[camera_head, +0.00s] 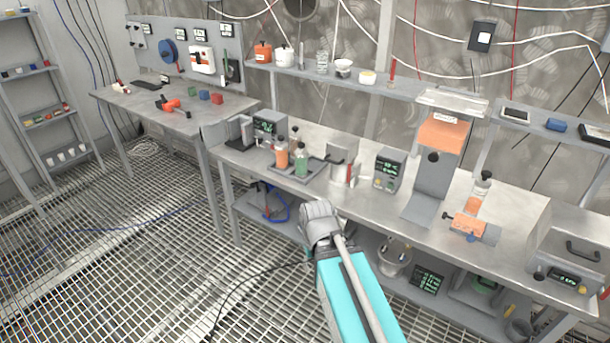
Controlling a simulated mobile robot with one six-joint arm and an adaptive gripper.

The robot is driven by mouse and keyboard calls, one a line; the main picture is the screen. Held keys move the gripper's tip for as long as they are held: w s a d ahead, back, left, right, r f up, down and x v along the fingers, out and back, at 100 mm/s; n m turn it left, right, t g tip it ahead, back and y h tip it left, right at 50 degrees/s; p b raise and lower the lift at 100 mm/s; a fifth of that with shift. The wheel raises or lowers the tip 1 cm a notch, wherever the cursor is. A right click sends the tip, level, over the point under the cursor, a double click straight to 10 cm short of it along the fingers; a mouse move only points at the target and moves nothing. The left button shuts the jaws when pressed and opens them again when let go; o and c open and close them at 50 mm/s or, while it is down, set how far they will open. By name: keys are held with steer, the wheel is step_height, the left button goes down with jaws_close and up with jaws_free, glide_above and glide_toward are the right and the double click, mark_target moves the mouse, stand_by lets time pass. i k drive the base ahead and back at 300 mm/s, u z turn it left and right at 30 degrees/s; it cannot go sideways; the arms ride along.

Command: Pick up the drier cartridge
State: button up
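I cannot tell for certain which thing is the drier cartridge. One candidate is a clear upright tube with orange filling and a dark cap (478,194), standing on the right part of the long steel bench (350,205). Another is an orange-filled bottle (282,154) in a grey tray (296,171) near the bench's left end, beside a green-filled bottle (301,162). My gripper (320,218) seems to be the grey end of my arm, in front of the bench and apart from both candidates. Its fingers cannot be made out.
A grey stand with an orange block (443,133) rises from the bench. A meter box (388,170) stands left of it. An orange-topped device (468,224) lies near the front edge. A lower shelf holds a bucket (394,258). The grating floor (130,250) at left is mostly clear.

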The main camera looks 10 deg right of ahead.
mark_target(301, 154)
steer(key=k, duration=0.7)
steer(key=z, duration=0.3)
steer(key=i, duration=0.7)
steer(key=z, duration=0.55)
steer(key=i, duration=0.6)
steer(key=z, duration=0.1)
